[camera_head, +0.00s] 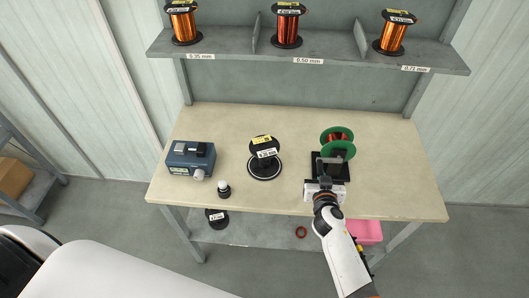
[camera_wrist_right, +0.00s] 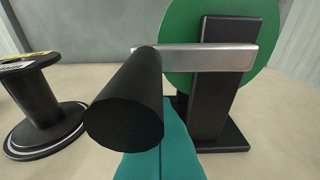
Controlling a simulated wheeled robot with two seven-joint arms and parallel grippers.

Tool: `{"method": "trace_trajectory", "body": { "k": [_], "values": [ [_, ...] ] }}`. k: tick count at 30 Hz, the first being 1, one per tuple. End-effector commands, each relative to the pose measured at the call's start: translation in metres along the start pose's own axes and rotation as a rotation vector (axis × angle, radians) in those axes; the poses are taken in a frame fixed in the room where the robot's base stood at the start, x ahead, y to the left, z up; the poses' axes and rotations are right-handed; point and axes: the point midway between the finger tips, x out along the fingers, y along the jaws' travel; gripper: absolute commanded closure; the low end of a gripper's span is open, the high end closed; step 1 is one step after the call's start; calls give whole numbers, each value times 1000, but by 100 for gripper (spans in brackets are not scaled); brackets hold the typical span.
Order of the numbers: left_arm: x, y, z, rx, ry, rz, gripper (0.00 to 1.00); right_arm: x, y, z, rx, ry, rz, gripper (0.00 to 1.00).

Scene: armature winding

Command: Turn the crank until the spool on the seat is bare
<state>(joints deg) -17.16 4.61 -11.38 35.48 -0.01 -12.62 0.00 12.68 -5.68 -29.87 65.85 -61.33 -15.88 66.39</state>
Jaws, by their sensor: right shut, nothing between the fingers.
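The spool (camera_head: 264,156) stands upright on a round black seat (camera_head: 265,173) at the table's middle. Its core looks black and bare in the right wrist view (camera_wrist_right: 42,102), with no copper showing on it. The winder (camera_head: 318,166) stands to its right, with dark copper wire between green discs (camera_head: 327,143). Its crank has a metal arm (camera_wrist_right: 195,58) and a black handle (camera_wrist_right: 125,105). My right gripper (camera_head: 324,184) is at the winder's front, shut and empty. The handle is close in front of the wrist camera; contact with it cannot be told. My left gripper is out of view.
A blue box (camera_head: 190,158) and a small black bottle (camera_head: 223,189) stand left on the table (camera_head: 285,200). Three copper spools sit on the upper shelf (camera_head: 340,56). Below lie a black spool (camera_head: 216,217), a copper-coloured ring (camera_head: 301,232) and a pink bin (camera_head: 370,232). The table's right end is clear.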

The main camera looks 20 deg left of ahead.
Motion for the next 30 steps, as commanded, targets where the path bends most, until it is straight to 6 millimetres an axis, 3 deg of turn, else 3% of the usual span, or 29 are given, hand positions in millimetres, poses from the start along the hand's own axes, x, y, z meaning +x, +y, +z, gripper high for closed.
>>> {"method": "trace_trajectory", "body": {
  "k": [1,3,8,13,21,30],
  "values": [
    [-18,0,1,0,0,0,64,-5,4,18,0,-1,1,100],
    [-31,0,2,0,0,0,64,-8,7,28,-1,0,-1,100],
    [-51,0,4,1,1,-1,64,-15,8,52,3,-2,-1,100],
    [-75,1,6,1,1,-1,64,-23,-6,76,2,-1,-3,100],
    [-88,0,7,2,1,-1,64,-26,-29,86,1,0,-2,100],
    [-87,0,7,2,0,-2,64,-26,-31,85,0,-1,-2,99]
  ]
}}
